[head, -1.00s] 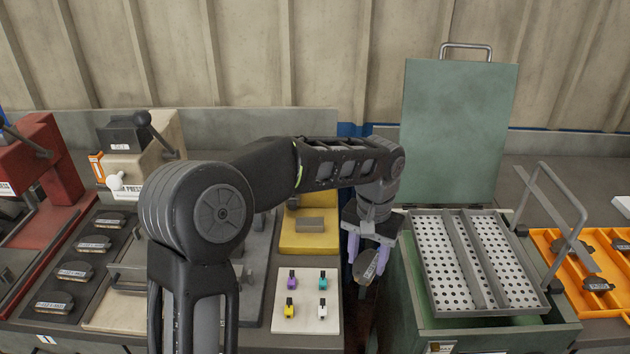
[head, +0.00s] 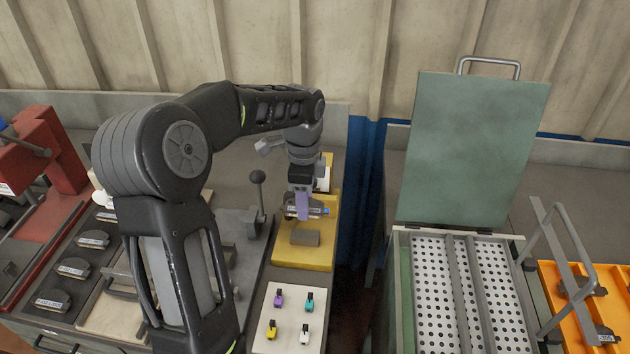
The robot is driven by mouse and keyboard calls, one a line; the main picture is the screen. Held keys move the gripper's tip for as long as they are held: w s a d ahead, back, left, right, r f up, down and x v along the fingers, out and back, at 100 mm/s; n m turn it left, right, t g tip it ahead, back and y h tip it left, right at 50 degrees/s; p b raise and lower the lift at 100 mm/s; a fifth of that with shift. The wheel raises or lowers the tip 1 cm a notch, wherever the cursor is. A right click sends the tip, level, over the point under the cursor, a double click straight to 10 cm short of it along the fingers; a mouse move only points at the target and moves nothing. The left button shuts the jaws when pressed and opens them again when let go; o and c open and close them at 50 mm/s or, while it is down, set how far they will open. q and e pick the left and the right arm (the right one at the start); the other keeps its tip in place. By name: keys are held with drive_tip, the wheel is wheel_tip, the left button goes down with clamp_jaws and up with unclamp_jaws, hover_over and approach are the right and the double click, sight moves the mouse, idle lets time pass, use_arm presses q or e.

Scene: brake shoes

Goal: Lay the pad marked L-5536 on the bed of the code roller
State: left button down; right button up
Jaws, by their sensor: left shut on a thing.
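My left gripper (head: 303,206), with pale purple fingers, is shut on a dark brake pad (head: 317,208) at the yellow station (head: 322,254). The pad's marking cannot be read here. The yellow station looks like the code roller; it has a grey block (head: 305,238) at its front, and its rear is partly hidden by my gripper. The pad is over the rear half of the station, behind the block; I cannot tell whether it touches the bed. My right gripper is not in view.
A black lever (head: 257,190) stands just left of the yellow station. A board (head: 290,342) with several small coloured clips lies in front. An open green case (head: 400,285) with a perforated tray is to the right, beyond a gap. Several pads (head: 73,267) lie at left.

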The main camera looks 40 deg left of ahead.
use_arm(q)
drive_tip(key=shift+s, duration=0.15)
drive_tip(key=b, duration=0.5)
hover_over(305, 234)
wheel_tip(305, 234, down, 6)
drive_tip(key=shift+r, duration=0.1)
drive_tip(key=shift+f+b, duration=0.65)
drive_tip(key=shift+f, duration=0.55)
drive_tip(key=shift+f, duration=0.35)
drive_tip(key=c, duration=0.6)
unclamp_jaws()
drive_tip(key=shift+s, duration=0.1)
